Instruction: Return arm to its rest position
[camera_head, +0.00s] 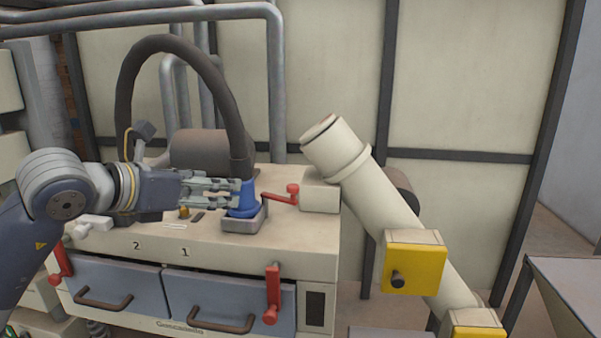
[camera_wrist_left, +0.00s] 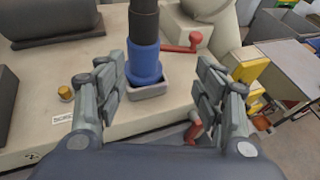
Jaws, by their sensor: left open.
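My left arm comes in from the left in the head view. Its gripper (camera_head: 222,189) is open, with its fingers pointing right towards a blue hose fitting (camera_head: 244,198) on top of the beige machine (camera_head: 290,245). In the left wrist view my left gripper (camera_wrist_left: 160,88) shows its two fingers spread wide, with the blue fitting (camera_wrist_left: 145,64) beyond and between them and nothing gripped. The fitting stands upright in a grey square socket (camera_head: 246,222) and joins a dark hose (camera_head: 228,100). My right gripper is in neither view.
A red lever (camera_head: 284,195) sits just right of the fitting. The machine front has two grey drawers (camera_head: 205,298) and red handles (camera_head: 272,290). A thick beige pipe (camera_head: 375,190) with a yellow box (camera_head: 413,265) slants down at right. A metal hopper (camera_head: 575,285) stands far right.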

